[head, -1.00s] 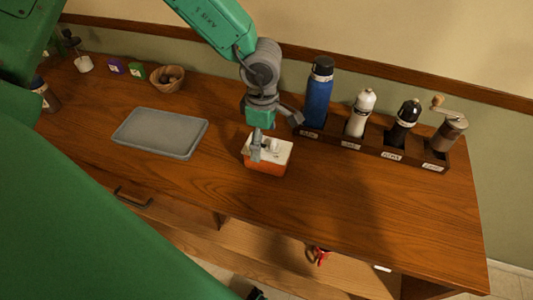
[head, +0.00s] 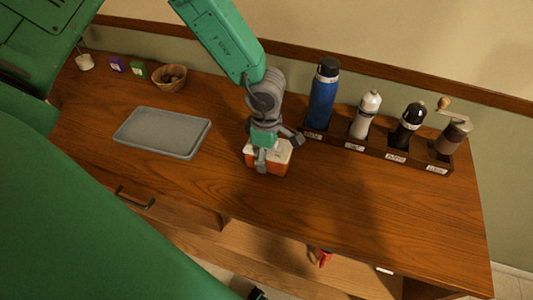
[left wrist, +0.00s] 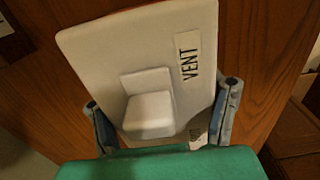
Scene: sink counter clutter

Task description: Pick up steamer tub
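The steamer tub (head: 280,166) is a small orange box with a white lid on the wooden counter. In the left wrist view its white lid (left wrist: 90,50) fills the middle, with a raised block and a "VENT" label. My left gripper (head: 279,148) is directly over the tub and hides part of its lid in the head view. In the left wrist view the left gripper (left wrist: 164,117) is open, one finger at each side of the lid. Whether the fingers touch it I cannot tell. My right gripper is in neither view.
A grey tray (head: 163,133) lies left of the tub. A dark rack (head: 375,150) with a blue bottle (head: 323,97), two shakers and a grinder (head: 453,132) stands behind right. A wooden bowl (head: 170,78) is at the back left. The front right counter is clear.

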